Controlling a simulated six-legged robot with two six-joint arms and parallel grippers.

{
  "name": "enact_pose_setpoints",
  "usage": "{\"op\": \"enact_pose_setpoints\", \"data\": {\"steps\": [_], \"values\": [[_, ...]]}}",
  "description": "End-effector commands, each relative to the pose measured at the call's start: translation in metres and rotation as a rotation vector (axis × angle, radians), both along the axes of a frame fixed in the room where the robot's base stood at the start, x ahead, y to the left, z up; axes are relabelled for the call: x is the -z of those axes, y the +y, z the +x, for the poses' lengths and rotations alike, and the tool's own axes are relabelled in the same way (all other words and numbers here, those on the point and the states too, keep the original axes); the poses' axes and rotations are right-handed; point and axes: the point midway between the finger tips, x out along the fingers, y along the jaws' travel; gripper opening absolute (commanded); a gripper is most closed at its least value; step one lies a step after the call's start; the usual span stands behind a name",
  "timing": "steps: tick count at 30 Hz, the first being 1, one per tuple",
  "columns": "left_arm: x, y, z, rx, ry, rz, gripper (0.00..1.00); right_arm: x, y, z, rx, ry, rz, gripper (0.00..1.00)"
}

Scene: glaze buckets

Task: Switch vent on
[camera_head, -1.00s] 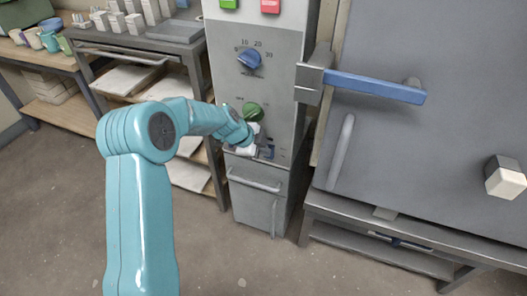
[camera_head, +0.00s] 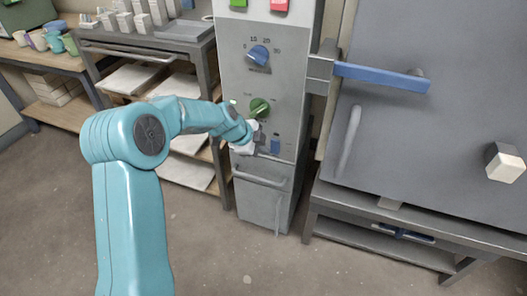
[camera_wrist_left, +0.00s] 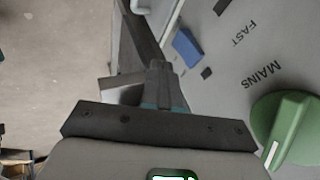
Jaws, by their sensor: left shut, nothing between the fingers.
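A grey control panel (camera_head: 285,100) stands in the middle of the head view. It carries a blue dial (camera_head: 258,55), a green knob (camera_head: 260,107) and, low down, a small blue switch (camera_head: 275,146). No vent label is readable. My left gripper (camera_head: 262,140) is shut and empty at the lower panel, below the green knob and left of the blue switch. In the left wrist view the fingertips (camera_wrist_left: 160,70) are together. The blue switch (camera_wrist_left: 187,47) is just beyond them, up and right; contact cannot be told. The green knob (camera_wrist_left: 290,125) is at right. My right gripper is out of view.
A kiln door (camera_head: 440,110) with a blue handle (camera_head: 382,77) is right of the panel. A shelf rack (camera_head: 150,60) with pale blocks stands left. Open floor lies in front.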

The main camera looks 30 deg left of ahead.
Motion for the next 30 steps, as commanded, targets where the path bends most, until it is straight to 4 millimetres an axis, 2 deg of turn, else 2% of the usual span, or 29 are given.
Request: {"op": "enact_pose_setpoints", "data": {"steps": [6, 12, 18, 30], "values": [[-0.037, 0.01, -0.017, -0.001, -0.001, 0.001, 0.0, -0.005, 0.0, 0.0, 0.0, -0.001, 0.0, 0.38], [-0.062, 0.017, -0.031, 0.0, 0.001, 0.0, 0.0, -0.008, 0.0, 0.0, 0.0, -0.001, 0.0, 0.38], [-0.07, 0.019, -0.038, 0.001, 0.003, -0.001, 0.0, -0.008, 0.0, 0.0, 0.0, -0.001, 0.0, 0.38], [-0.068, 0.018, -0.043, -0.007, 0.019, -0.015, 0.0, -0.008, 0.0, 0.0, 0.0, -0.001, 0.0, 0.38]]}}
